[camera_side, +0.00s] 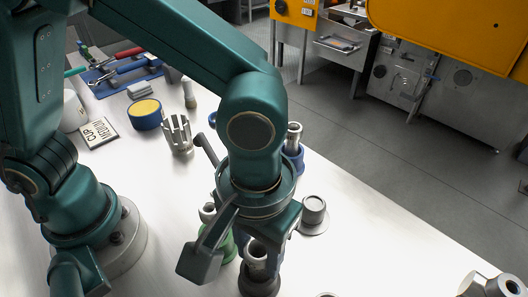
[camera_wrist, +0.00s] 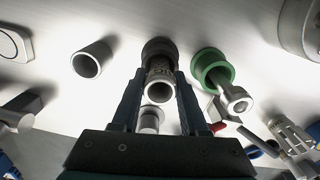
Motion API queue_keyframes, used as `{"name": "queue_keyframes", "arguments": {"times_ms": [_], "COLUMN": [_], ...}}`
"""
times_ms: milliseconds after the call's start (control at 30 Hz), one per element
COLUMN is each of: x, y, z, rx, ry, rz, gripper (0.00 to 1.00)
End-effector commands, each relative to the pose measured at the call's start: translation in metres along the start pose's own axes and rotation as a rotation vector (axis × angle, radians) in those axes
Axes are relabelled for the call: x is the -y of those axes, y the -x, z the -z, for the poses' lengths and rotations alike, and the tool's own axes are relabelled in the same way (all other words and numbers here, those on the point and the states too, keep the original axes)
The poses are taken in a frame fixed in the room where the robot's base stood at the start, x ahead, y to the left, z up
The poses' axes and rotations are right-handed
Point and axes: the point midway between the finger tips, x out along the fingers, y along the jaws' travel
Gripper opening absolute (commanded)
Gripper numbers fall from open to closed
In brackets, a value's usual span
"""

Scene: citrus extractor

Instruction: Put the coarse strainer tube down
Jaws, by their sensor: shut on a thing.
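The coarse strainer tube (camera_wrist: 160,90) is a grey metal tube with a holed section behind its open end. My gripper (camera_wrist: 159,85) is shut on it, with one dark finger on each side. In the wrist view the tube lines up with a dark round holder (camera_wrist: 158,48). In the side view the tube's open top (camera_side: 257,249) stands upright at the dark holder (camera_side: 258,282), below my wrist. My fingers are mostly hidden there. How deep the tube sits in the holder cannot be told.
A green holder (camera_wrist: 212,68) with a metal part stands close beside. A short capped cylinder (camera_side: 313,211) and a blue holder with a tube (camera_side: 293,146) are nearby. A slotted metal cup (camera_side: 177,135) stands farther back.

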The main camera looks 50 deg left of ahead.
Motion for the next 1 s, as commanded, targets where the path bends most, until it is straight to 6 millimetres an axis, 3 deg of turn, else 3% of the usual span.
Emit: {"name": "queue_keyframes", "arguments": {"times_ms": [100, 133, 200, 633, 1000], "x": [0.0, 0.0, 0.0, -0.001, -0.001], "y": [-0.003, -0.003, -0.003, 0.007, 0.079], "z": [0.0, 0.0, 0.0, 0.001, 0.001], "rx": [0.0, 0.0, 0.0, -0.002, -0.004], "ry": [0.0, 0.0, 0.0, 0.0, 0.0], "rz": [0.0, -0.001, -0.001, -0.004, -0.007], "gripper": [0.0, 0.55, 0.74, 0.74, 0.74]}}
